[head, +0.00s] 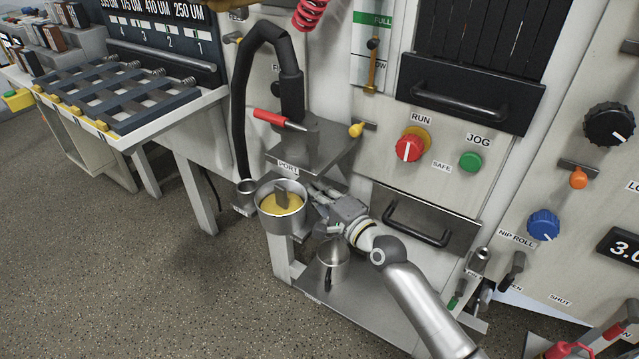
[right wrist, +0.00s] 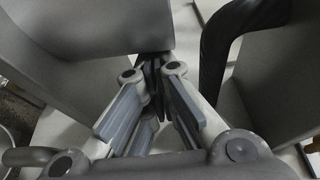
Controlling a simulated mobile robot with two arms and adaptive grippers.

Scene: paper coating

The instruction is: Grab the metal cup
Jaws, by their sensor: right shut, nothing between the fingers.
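A metal cup (head: 270,222) with yellow contents and a grey flat piece standing in it is at the middle of the head view, below the PORT label. My right gripper (head: 316,190) is just to the cup's right, its fingers pointing toward it. In the right wrist view, the right gripper's fingers (right wrist: 155,66) are shut with nothing between them. A smooth grey surface (right wrist: 85,28) fills the upper left there; I cannot tell whether it is the cup. Contact with the cup cannot be told. My left gripper is not in view.
A shelf with a red-handled tool (head: 270,118) is above the cup. A conical metal vessel (head: 333,257) stands on a lower metal shelf (head: 365,305). A black drawer handle (head: 418,222) is right of my gripper. Open floor (head: 130,270) lies to the left.

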